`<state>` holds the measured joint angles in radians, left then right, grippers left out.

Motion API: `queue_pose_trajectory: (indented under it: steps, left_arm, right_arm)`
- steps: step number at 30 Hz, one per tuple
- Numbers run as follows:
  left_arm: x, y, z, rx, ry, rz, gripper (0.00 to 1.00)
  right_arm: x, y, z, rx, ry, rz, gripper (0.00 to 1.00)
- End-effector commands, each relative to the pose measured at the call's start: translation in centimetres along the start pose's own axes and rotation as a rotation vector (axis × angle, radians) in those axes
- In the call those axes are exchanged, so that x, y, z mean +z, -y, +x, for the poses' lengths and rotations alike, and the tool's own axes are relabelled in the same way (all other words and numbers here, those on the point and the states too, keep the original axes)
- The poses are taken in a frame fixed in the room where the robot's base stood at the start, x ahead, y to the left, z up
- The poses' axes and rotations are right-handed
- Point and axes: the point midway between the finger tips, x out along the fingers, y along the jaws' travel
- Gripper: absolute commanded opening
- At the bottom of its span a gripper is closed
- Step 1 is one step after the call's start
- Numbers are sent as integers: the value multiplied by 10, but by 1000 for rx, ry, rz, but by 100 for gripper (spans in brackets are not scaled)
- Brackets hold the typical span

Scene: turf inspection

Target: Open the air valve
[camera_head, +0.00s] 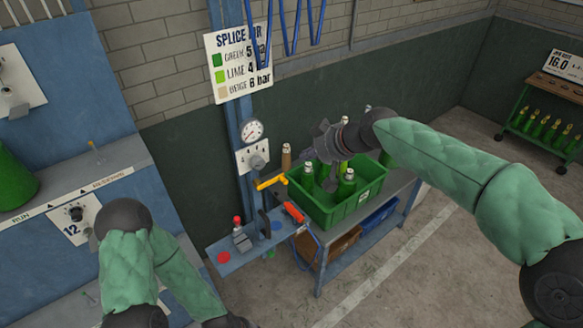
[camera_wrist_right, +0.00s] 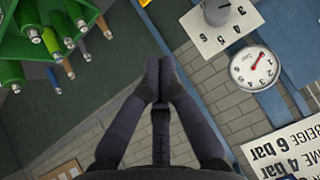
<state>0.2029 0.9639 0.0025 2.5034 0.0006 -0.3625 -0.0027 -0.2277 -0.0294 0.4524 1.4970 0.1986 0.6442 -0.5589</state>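A yellow lever handle (camera_head: 271,182), which looks like the air valve, sticks out beside the blue post below the regulator. A bit of yellow (camera_wrist_right: 144,2) shows at the top edge of the right wrist view. The regulator knob (camera_head: 257,162) sits on a white numbered plate under a round gauge (camera_head: 252,131). They also show in the wrist view as the knob (camera_wrist_right: 216,12) and gauge (camera_wrist_right: 256,69). My right gripper (camera_head: 318,148) is above the green crate, right of the gauge, apart from the lever. Its fingers (camera_wrist_right: 158,78) are together with nothing visible between. My left gripper is not visible; only its arm shows.
A green crate (camera_head: 350,208) of bottles stands on a bench right of the lever. A small blue shelf (camera_head: 240,262) holds a red-topped device and a red-handled tool (camera_head: 294,212). A sign (camera_head: 238,62) lists green 5, lime 4, beige 6 bar. Blue hoses hang above.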

Motion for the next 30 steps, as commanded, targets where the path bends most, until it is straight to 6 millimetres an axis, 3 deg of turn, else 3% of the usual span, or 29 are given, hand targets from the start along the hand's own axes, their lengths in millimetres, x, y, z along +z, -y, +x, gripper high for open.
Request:
queue_pose_trajectory:
  steps: [5, 19, 30]
  left_arm:
    - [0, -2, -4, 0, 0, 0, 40]
    - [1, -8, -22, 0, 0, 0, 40]
    - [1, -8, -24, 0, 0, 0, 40]
  right_arm:
    - [0, 0, 18, -2, 4, 1, 0]
    - [1, 0, 102, -1, 4, 1, 0]
    - [28, 0, 126, 1, 1, 0, 0]
